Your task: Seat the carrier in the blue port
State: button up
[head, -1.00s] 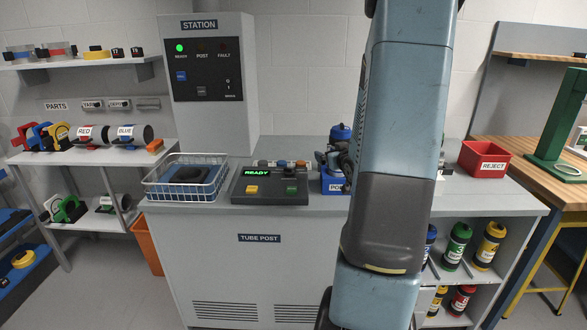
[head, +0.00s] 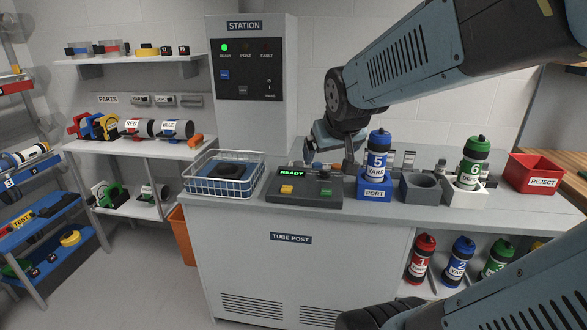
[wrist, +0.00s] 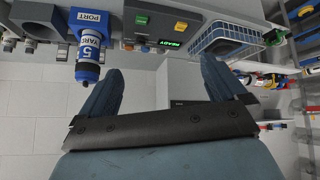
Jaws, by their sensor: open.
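The blue carrier (head: 377,163), marked 5 YARD, stands upright in the blue port (head: 373,190) on the counter. Its lower end is hidden inside the port, so its exact depth cannot be told. The carrier (wrist: 88,57) and port (wrist: 88,22) also show upside down in the wrist view, left of my fingers. My gripper (head: 330,160) is left of the carrier, above the back of the console. In the wrist view, my gripper (wrist: 162,85) has its two fingers spread, with nothing between them. The carrier stands apart from the fingers.
The console (head: 305,190) reads READY, and the station's green lamp (head: 225,47) is lit. A wire basket (head: 225,180) stands left. A grey empty holder (head: 421,188), a green carrier 6 (head: 473,160) and a red reject bin (head: 533,174) stand right.

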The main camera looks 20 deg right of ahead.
jog(key=s+a+r+n+g+y, duration=0.1)
jog(key=s+a+g+y, duration=0.1)
jog(key=s+a, duration=0.5)
jog(key=s, duration=0.4)
jog(key=shift+r, duration=0.2)
dwell(1.4)
